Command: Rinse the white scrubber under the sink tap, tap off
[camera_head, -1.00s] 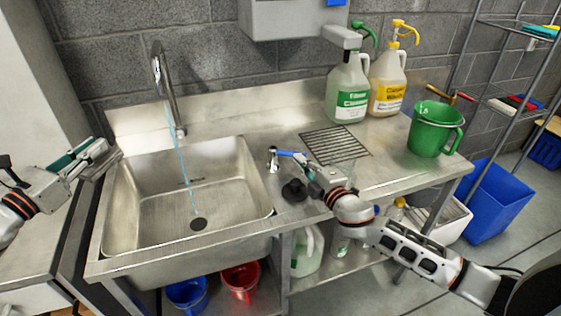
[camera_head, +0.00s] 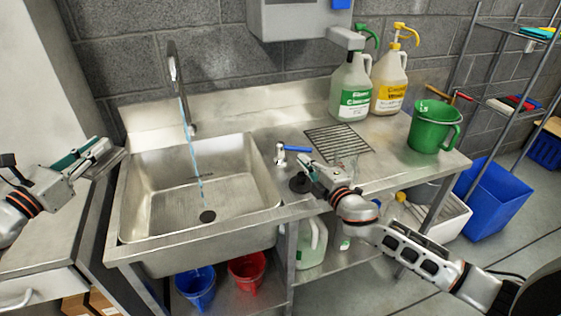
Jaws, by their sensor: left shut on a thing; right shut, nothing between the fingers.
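The tap (camera_head: 175,75) arches over the steel sink (camera_head: 262,195), and a thin blue stream of water (camera_head: 193,145) falls from it to the drain. A valve with a blue lever (camera_head: 297,148) stands on the counter right of the sink, the lever pointing right. My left gripper (camera_head: 108,150) is left of the sink, outside its rim, shut on a flat greyish pad (camera_head: 112,164). The pad looks like the white scrubber, though its colour is unclear. My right gripper (camera_head: 303,165) is shut and empty, just below the blue lever; I cannot tell whether they touch.
A drain grate (camera_head: 338,142), two soap jugs (camera_head: 350,85) (camera_head: 390,82) and a green bucket (camera_head: 433,128) occupy the counter's right part. A dark round object (camera_head: 299,184) lies by my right gripper. Blue (camera_head: 195,288) and red (camera_head: 246,272) buckets stand below the sink.

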